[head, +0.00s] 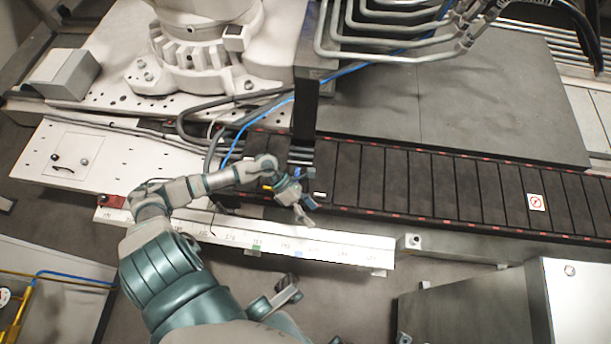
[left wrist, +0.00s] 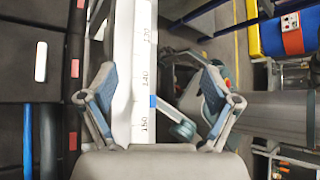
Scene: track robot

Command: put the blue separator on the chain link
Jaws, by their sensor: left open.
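My left gripper (head: 303,196) is open over the seam between the dark chain and the white numbered rail. In the left wrist view its open fingers (left wrist: 158,78) straddle the rail, with nothing between them that I can see held. The chain (head: 430,185) is a row of dark links with red marks along its edges. It also shows at the left of the left wrist view (left wrist: 50,105). A small blue mark (left wrist: 152,101) shows on the rail. I cannot make out a separate blue separator. What seems to be my right gripper (head: 284,289) is low in the head view, its opening unclear.
The white numbered rail (head: 345,251) runs along the chain's near side. A blue cable (head: 262,119) crosses the chain's left part. A small white piece (head: 320,195) lies at the chain's edge. A grey box (head: 573,300) stands at the lower right. Bare floor lies below the rail.

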